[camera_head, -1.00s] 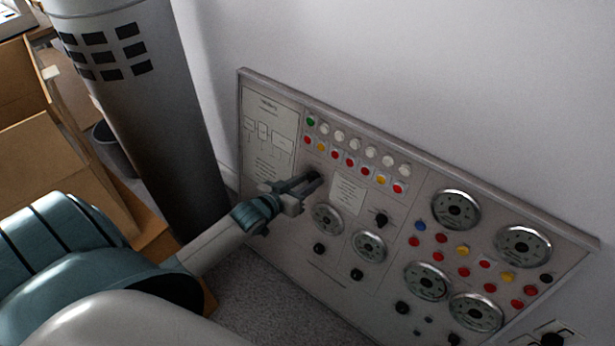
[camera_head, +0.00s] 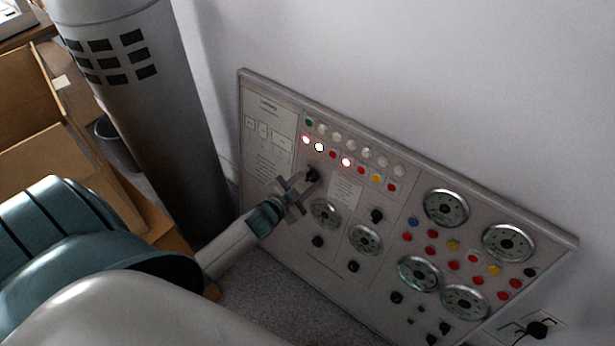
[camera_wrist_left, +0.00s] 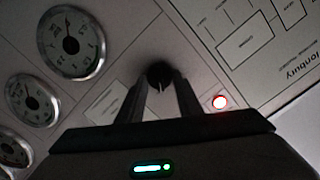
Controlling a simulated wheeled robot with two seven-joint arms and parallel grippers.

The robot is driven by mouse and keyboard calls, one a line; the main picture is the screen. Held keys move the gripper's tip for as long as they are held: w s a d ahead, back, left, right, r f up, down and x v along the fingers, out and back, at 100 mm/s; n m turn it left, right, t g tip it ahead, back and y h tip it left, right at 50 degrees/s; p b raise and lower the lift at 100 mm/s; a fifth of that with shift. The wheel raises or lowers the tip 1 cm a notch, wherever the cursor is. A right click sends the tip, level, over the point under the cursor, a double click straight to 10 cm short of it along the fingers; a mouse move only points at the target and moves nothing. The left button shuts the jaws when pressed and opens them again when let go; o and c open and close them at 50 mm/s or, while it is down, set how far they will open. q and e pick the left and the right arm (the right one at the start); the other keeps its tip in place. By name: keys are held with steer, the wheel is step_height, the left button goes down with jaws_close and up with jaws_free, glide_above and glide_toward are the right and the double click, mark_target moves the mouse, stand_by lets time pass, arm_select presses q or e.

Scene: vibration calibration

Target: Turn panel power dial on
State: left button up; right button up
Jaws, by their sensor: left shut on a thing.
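The control panel (camera_head: 270,215) leans at a slant along the wall. Its black power dial (camera_head: 312,174) sits below the left end of the rows of small lamps. My left gripper (camera_head: 303,186) is at this dial, with one finger on each side. In the left wrist view, the dial (camera_wrist_left: 159,75) shows between the tips of my left gripper (camera_wrist_left: 160,86), its pale pointer mark visible. The fingers are shut on it and partly hide it. My right gripper is out of view.
Round gauges (camera_head: 446,207) and other black knobs (camera_head: 376,215) lie close by on the panel. A grey column (camera_head: 165,110) stands left of it, with cardboard boxes (camera_head: 40,140) beyond. A wall socket with a plug (camera_head: 537,328) is at lower right.

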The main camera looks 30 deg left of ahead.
arm_select(q)
steer(key=shift+d+m, duration=0.1)
steer(key=shift+m, duration=0.9)
steer(key=o, duration=1)
steer(key=shift+s, duration=0.1)
steer(key=shift+v, duration=8.6)
steer(key=shift+d+f, duration=0.15)
